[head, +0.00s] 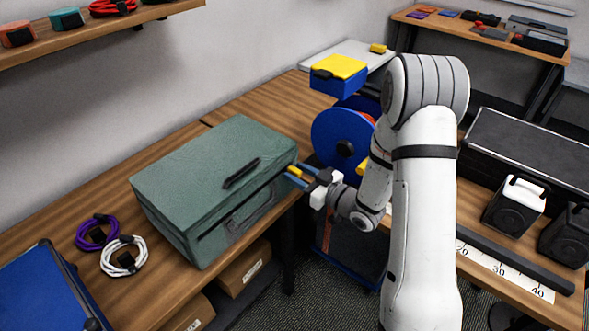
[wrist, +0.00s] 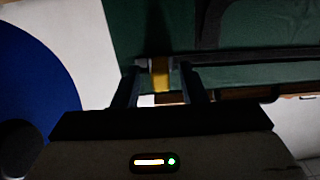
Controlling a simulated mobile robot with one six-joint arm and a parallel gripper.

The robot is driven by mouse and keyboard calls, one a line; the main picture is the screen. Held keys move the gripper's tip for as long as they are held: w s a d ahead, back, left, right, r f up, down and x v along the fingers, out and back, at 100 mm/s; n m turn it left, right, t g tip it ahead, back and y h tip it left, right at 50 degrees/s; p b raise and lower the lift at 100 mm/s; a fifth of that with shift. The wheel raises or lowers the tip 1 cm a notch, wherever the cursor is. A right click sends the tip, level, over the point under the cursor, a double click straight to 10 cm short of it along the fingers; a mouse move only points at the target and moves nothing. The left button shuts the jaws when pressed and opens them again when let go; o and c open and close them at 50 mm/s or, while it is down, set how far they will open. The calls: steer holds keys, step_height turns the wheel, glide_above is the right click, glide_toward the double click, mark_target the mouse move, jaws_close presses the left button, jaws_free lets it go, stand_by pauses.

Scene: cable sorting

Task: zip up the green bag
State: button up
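The green bag (head: 205,178) is a boxy case lying on the wooden bench, with dark handles on its top and front side. In the wrist view its green side (wrist: 270,75) fills the upper right, crossed by a dark zipper line. A yellow zipper pull (head: 294,171) is at the bag's right end. It also shows in the wrist view (wrist: 161,78), hanging from a grey slider. My gripper (head: 302,173) is at that end, its fingers on either side of the pull, with gaps visible between them and it. Whether the zipper's teeth are joined cannot be seen.
A purple cable coil (head: 96,232) and a white one (head: 124,256) lie left of the bag. A blue case (head: 45,292) is at the lower left. A blue reel (head: 342,138) stands close behind my gripper. Cardboard boxes (head: 243,270) sit below the bench.

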steer(key=shift+w+a, duration=0.4)
steer(key=shift+a, duration=0.15)
